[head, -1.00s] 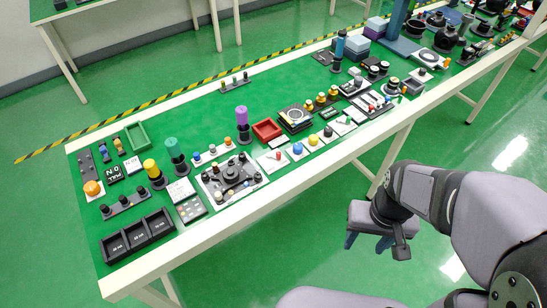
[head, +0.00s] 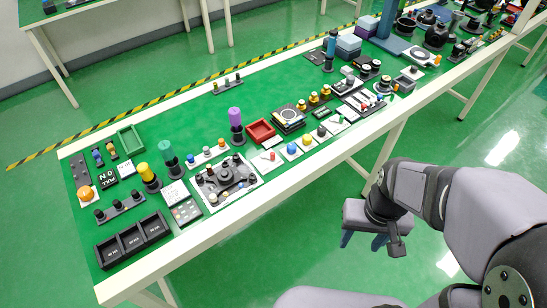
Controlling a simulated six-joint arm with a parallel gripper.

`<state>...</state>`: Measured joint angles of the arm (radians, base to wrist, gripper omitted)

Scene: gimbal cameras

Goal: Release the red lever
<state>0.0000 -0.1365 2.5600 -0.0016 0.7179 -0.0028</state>
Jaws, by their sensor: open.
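A small red lever (head: 272,156) stands on a white plate (head: 262,163) near the front edge of the long green table, about mid-picture. It is small here, and I cannot tell its exact position or tilt. My gripper (head: 363,241) is at the lower right, in front of the table and over the floor. Its two blue fingers point down and are apart, with nothing between them. It is well clear of the lever and to its right.
Beside the lever are a blue knob (head: 292,149), a yellow knob (head: 307,141) and a dark knob (head: 321,131). A red tray (head: 261,132) lies behind it. The table's back middle is mostly clear.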

